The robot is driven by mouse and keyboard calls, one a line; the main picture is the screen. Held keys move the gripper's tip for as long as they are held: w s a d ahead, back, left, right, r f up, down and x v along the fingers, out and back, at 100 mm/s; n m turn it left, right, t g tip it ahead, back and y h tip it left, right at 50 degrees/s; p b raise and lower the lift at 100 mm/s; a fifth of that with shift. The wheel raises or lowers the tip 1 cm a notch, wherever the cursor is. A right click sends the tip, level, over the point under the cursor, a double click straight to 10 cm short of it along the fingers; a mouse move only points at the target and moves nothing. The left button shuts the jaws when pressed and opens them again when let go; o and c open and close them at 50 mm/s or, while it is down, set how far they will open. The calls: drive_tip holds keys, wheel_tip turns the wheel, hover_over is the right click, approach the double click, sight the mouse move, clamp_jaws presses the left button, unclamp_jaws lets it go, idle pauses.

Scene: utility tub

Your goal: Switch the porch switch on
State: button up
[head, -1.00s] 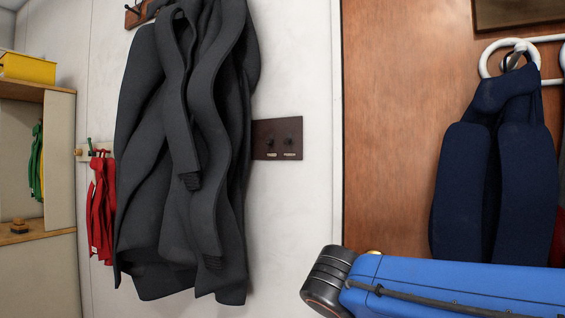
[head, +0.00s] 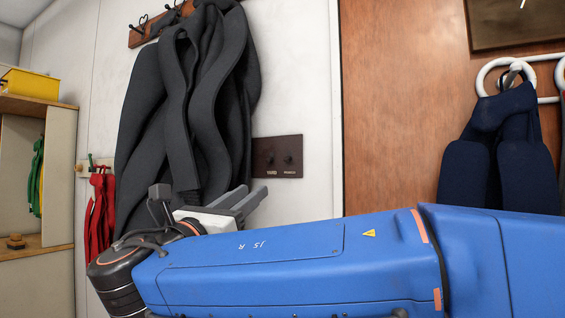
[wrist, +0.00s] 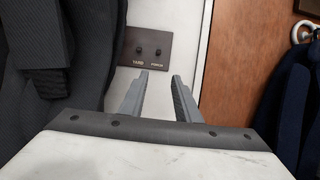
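A dark brown switch plate (head: 277,171) is on the white wall, just right of the grey coat. It carries two small dark knobs. In the wrist view the left one is the yard switch (wrist: 138,50) and the right one, above the label PORCH, is the porch switch (wrist: 158,52). The porch switch also shows in the head view (head: 289,159). Which way either is set is too small to tell. My gripper (wrist: 160,76) is open and empty, its two fingers apart, below the plate in the wrist view. In the head view my gripper (head: 253,193) is left of and below the plate.
A dark grey coat (head: 195,110) hangs close against the plate's left side, behind my gripper. A wooden door (head: 400,120) and hanging navy clothing (head: 500,150) are on the right. Red clothing (head: 100,215) and shelves (head: 50,250) are at the left. Bare wall surrounds the plate below.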

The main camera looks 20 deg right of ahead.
approach(285, 159)
drive_tip(key=x, duration=0.8)
drive_tip(key=shift+f, duration=0.1)
idle(0.4)
clamp_jaws()
